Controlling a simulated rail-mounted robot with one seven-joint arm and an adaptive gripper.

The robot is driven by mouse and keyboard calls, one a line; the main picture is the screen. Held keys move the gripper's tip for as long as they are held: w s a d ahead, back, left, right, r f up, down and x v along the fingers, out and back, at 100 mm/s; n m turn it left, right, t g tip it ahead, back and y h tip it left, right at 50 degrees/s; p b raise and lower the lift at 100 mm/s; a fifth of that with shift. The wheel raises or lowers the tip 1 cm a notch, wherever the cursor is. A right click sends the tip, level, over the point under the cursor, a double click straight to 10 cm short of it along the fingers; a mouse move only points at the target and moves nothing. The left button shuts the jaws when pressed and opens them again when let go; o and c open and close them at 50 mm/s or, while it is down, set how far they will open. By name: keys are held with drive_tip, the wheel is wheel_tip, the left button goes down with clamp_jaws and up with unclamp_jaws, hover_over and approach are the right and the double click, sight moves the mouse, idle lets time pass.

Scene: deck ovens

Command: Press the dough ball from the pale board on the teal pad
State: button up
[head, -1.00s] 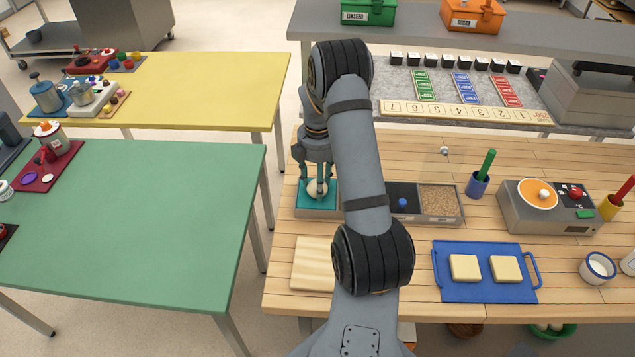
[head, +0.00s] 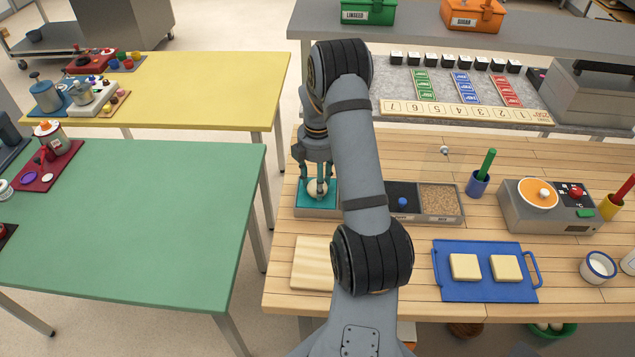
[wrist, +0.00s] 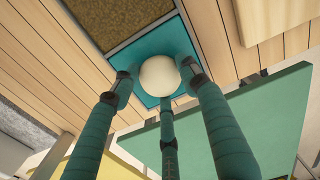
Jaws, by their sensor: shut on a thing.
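The cream dough ball (head: 317,188) is between the fingers of my gripper (head: 318,182), at the teal pad (head: 303,204). In the wrist view the ball (wrist: 159,75) sits among the teal fingers of my gripper (wrist: 162,85), which are closed around it. The teal pad (wrist: 178,37) is behind the ball there; whether the ball touches it I cannot tell. The pale board (head: 312,262) lies in front of the pad, bare where it shows, with its right end hidden by my arm.
Right of the pad, partly behind my arm, are a dark compartment with a blue knob (head: 402,203) and a grainy brown compartment (head: 440,199). A blue tray (head: 486,290) holds two pale slabs. A grey device with an orange disc (head: 540,193) stands at right.

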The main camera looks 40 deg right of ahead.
wheel_tip(320, 180, up, 8)
drive_tip(key=p, duration=0.6)
drive_tip(key=shift+p, duration=0.3)
idle(0.6)
